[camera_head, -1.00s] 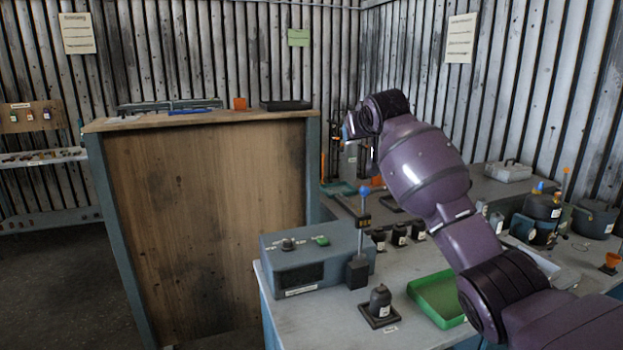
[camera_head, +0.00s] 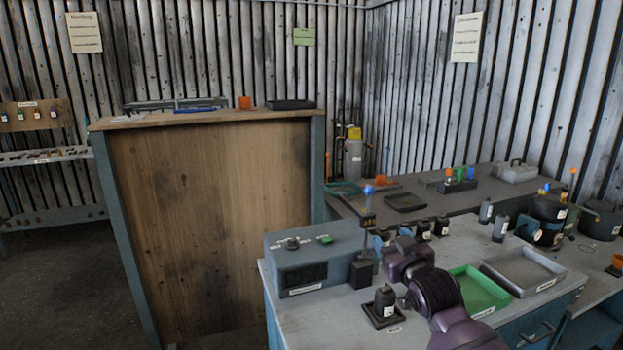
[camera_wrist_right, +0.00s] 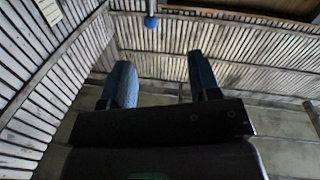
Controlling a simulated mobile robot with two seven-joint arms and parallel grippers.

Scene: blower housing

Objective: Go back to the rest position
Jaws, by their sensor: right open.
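My right arm reaches in from the bottom right in the head view. Its purple wrist (camera_head: 408,258) is low over the workbench, near the grey control box (camera_head: 318,258) and the green tray (camera_head: 478,290). My right gripper (camera_wrist_right: 162,82) shows clearly in the right wrist view. Its two bluish fingers stand well apart with nothing between them. Beyond the fingers, a blue ball (camera_wrist_right: 151,22) on a post shows at the top of that view. My left gripper is in neither view.
A thin post with a blue ball (camera_head: 369,190) stands beside the control box, close to my right wrist. A dark labelled part (camera_head: 384,300) sits left of the wrist. A grey tray (camera_head: 523,272) lies right of the green one. A tall wooden panel (camera_head: 215,220) stands left.

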